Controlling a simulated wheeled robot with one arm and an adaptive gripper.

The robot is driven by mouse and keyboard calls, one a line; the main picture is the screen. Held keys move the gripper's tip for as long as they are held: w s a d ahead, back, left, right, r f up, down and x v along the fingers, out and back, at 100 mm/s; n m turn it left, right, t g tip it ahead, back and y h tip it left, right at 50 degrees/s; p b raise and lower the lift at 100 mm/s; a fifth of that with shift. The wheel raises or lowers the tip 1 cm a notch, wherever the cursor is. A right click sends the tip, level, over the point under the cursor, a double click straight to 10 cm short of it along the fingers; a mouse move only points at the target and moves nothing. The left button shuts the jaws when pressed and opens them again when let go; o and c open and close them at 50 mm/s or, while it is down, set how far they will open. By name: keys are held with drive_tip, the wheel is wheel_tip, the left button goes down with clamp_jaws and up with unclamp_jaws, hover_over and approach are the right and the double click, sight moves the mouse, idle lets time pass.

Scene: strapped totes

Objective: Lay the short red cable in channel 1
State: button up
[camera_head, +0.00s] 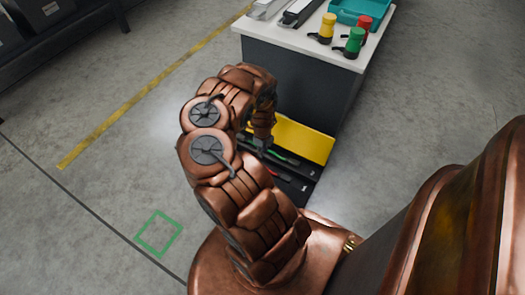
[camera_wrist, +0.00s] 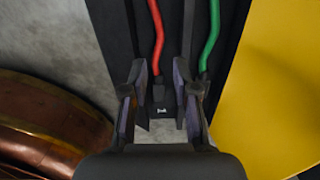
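A red cable (camera_wrist: 157,35) with a black end plug (camera_wrist: 162,98) lies in a dark tray in the wrist view. A green cable (camera_wrist: 210,38) lies to its right, past a dark divider. My gripper (camera_wrist: 162,75) is over the tray, its two fingers apart on either side of the red cable's plug. Narrow gaps seem to show beside the plug, so it looks open. In the head view my gripper (camera_head: 262,148) is low over the dark tray (camera_head: 293,187), mostly hidden by my arm. I cannot make out channel numbers or the red cable's full length.
A yellow panel (camera_head: 304,138) stands along the tray's far side. Behind it is a white-topped bench (camera_head: 290,45) with yellow, green and red capped items (camera_head: 327,28) and a teal bin (camera_head: 360,10). Grey floor with a green square outline (camera_head: 158,233) is free at the left.

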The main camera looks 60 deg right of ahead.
drive_tip(key=shift+r, duration=0.4)
